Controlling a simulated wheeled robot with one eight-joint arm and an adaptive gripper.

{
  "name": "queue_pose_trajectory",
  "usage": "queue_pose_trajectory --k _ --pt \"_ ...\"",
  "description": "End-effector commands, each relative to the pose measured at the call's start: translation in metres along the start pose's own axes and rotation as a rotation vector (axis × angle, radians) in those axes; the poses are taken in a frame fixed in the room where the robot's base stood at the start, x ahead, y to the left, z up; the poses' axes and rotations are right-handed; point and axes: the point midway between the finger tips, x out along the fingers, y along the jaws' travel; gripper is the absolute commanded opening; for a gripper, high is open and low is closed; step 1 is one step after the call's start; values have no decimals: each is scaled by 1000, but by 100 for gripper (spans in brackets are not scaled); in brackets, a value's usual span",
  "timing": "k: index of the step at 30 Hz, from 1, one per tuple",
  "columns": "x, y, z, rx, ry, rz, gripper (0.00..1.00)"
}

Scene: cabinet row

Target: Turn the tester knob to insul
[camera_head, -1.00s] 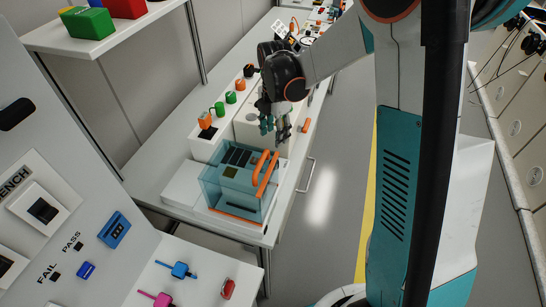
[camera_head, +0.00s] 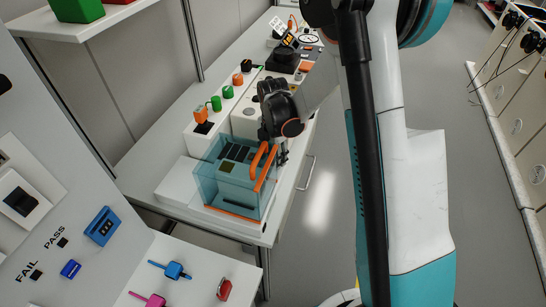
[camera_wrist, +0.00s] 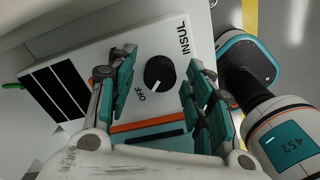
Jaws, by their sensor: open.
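The tester knob (camera_wrist: 160,73) is round and black with a white pointer line. It sits on a white panel (camera_wrist: 90,50), with the line pointing down toward the OFF label (camera_wrist: 143,90). The INSUL label (camera_wrist: 183,40) is printed to its upper right. My gripper (camera_wrist: 160,78) is open, with one finger left and one right of the knob. I see no clear contact with it. In the head view my gripper (camera_head: 281,156) is by the orange handle of a clear teal box (camera_head: 208,185), and the knob cannot be made out.
A side panel (camera_head: 80,190) with PASS and FAIL labels is at left.

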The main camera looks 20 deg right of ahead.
Motion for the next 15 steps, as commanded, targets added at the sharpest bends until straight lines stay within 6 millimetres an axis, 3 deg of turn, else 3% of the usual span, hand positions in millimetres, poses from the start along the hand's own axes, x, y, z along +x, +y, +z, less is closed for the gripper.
queue_pose_trajectory --k 6,8,12,15 --pt "0 0 0 0 0 0 47" --pt "0 0 0 0 0 0 36" --pt "0 0 0 0 0 0 4" --pt "0 0 0 0 0 0 3"
